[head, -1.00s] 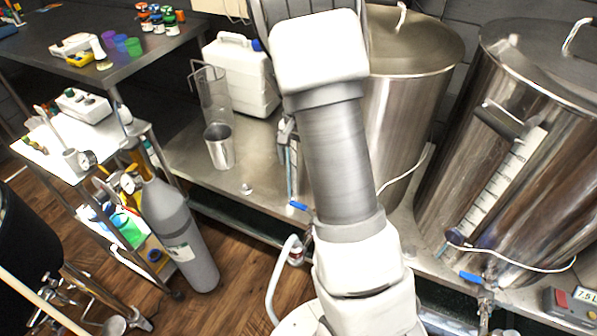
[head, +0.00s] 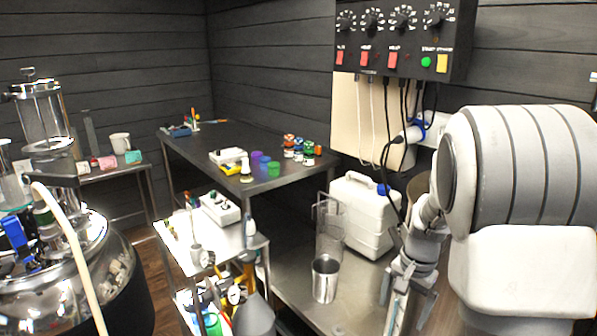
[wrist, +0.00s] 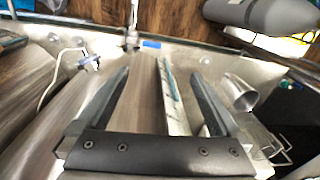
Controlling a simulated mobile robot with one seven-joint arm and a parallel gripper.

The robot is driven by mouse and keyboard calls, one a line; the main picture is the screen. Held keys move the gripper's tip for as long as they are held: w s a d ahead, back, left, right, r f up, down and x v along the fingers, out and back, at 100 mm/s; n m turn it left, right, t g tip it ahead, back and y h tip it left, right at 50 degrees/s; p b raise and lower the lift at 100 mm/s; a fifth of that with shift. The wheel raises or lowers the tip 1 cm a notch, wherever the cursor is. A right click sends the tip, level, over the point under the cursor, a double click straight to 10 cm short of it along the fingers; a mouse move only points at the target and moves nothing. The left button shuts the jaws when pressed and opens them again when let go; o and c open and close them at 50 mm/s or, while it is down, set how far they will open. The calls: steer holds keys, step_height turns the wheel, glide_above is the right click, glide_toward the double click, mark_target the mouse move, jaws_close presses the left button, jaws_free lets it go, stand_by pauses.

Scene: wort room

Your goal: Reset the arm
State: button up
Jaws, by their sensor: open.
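My gripper (head: 406,308) hangs at the lower right of the head view, beside my pale arm. Its two dark fingers are spread and point down over the steel bench. In the wrist view the gripper (wrist: 160,78) is open. A narrow marked metal strip (wrist: 174,100) shows between the fingers there; I cannot tell its depth. It appears to be apart from the fingers. A steel cup (head: 325,278) stands on the bench left of the gripper, and the cup also shows in the wrist view (wrist: 240,92).
A white jerrycan (head: 358,215) and a clear pitcher (head: 329,238) stand close left of my gripper. A control box (head: 402,38) with hanging cables is on the wall above. A trolley (head: 222,238) and a dark table (head: 215,152) are farther left.

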steer(key=s+a+r+n+t+p, duration=0.2)
steer(key=s+a+r+n+p, duration=0.2)
steer(key=s+r, duration=0.6)
steer(key=s+a+r+n+t+p, duration=0.2)
steer(key=s+a+r+n+p, duration=0.2)
steer(key=s+r, duration=0.6)
steer(key=shift+a+r+n+t, duration=0.4)
steer(key=shift+a+r+n, duration=0.5)
steer(key=shift+r, duration=1.85)
steer(key=shift+s+a, duration=0.1)
steer(key=shift+a, duration=0.1)
